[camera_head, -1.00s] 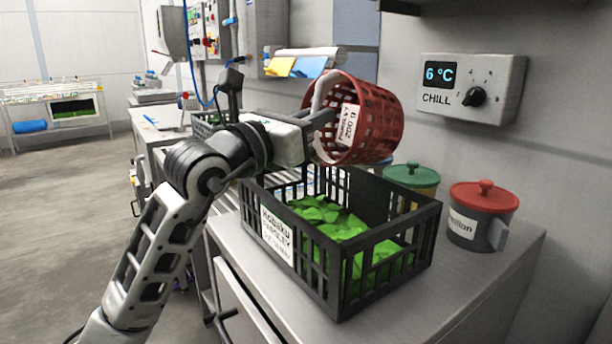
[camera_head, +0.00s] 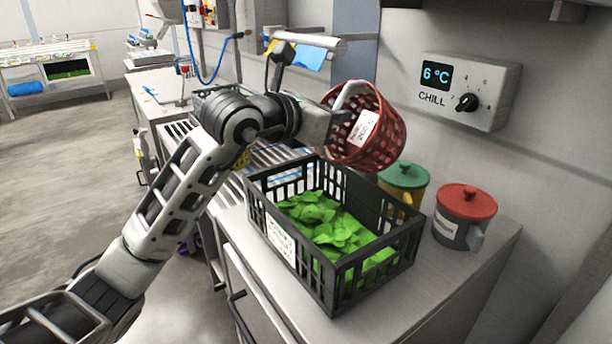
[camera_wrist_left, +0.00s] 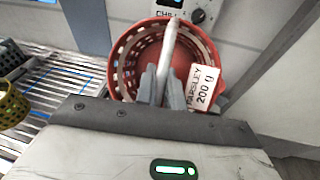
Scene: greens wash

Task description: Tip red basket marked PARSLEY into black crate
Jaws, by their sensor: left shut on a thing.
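The red basket (camera_head: 385,140) is a mesh tub with a white label; in the left wrist view the basket (camera_wrist_left: 215,62) reads PARSLEY 200 g. My left gripper (camera_head: 338,122) is shut on its pale handle, and its fingers (camera_wrist_left: 162,88) also show in the wrist view. The basket hangs tilted above the back of the black crate (camera_head: 350,262), apart from it. No leaves are visible inside the basket. The slatted crate stands on the steel counter with loose green leaves (camera_head: 335,225) in it; its front label is hard to read. My right gripper is out of view.
A green-lidded pot (camera_head: 404,176) and a grey pot with a red lid (camera_head: 466,203) stand right of the crate. A CHILL control box (camera_head: 465,90) is on the wall. A yellow mesh basket (camera_wrist_left: 12,105) sits at left in the wrist view. The counter's front right is clear.

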